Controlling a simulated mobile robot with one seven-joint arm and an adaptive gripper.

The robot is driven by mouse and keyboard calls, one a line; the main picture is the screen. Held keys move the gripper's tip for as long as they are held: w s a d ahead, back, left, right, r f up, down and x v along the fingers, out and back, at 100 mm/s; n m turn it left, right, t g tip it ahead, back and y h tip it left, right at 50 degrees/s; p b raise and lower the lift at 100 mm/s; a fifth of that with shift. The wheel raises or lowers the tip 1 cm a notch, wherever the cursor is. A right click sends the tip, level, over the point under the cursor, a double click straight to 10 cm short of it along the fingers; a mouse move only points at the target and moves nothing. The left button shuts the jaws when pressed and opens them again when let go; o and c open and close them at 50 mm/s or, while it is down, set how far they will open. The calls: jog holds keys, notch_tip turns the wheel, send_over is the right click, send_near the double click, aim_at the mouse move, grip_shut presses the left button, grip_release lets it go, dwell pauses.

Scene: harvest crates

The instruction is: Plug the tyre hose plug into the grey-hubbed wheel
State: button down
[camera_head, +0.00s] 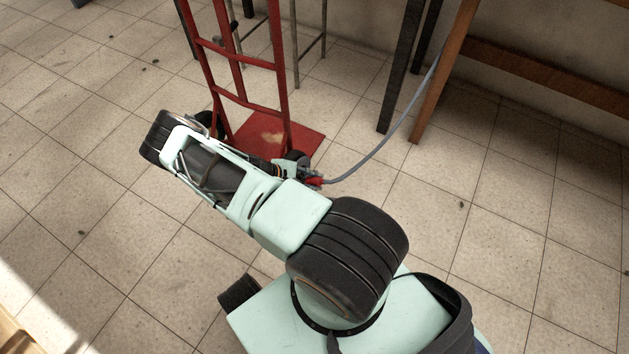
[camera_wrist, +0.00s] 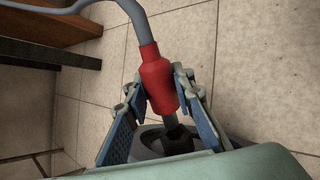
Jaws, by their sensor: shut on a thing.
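The tyre hose plug (camera_wrist: 157,80) is red with a grey tip. In the wrist view my gripper (camera_wrist: 156,92) is shut on it, with one finger on each side. The tip points down the picture at a dark, shadowed part; I cannot tell whether it touches or enters it. In the head view the plug (camera_head: 315,181) shows as a small red spot at my gripper (camera_head: 308,174), beside the red hand truck (camera_head: 281,100). A dark wheel (camera_head: 297,156) sits at the truck's lower right, partly hidden; its hub colour cannot be made out.
The grey hose (camera_head: 375,150) curves from the plug up to the right past a wooden table leg (camera_head: 440,80). A dark leg (camera_head: 400,65) stands beside it, and a metal stand (camera_head: 310,45) is behind the truck. The tiled floor (camera_head: 500,230) is clear at right.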

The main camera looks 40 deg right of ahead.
aim_at(304, 180)
jog(key=shift+w+a+f+b, duration=0.3)
jog(key=shift+w+f, duration=0.3)
jog(key=shift+w, duration=0.15)
jog(key=shift+w+a+f+b, duration=0.2)
jog(key=shift+w+a+f, duration=0.1)
jog(key=shift+w+f, duration=0.35)
jog(key=c, duration=1.6)
grip_release()
jog(key=shift+w, duration=0.15)
jog(key=v, duration=1.2)
jog(key=shift+r, duration=0.1)
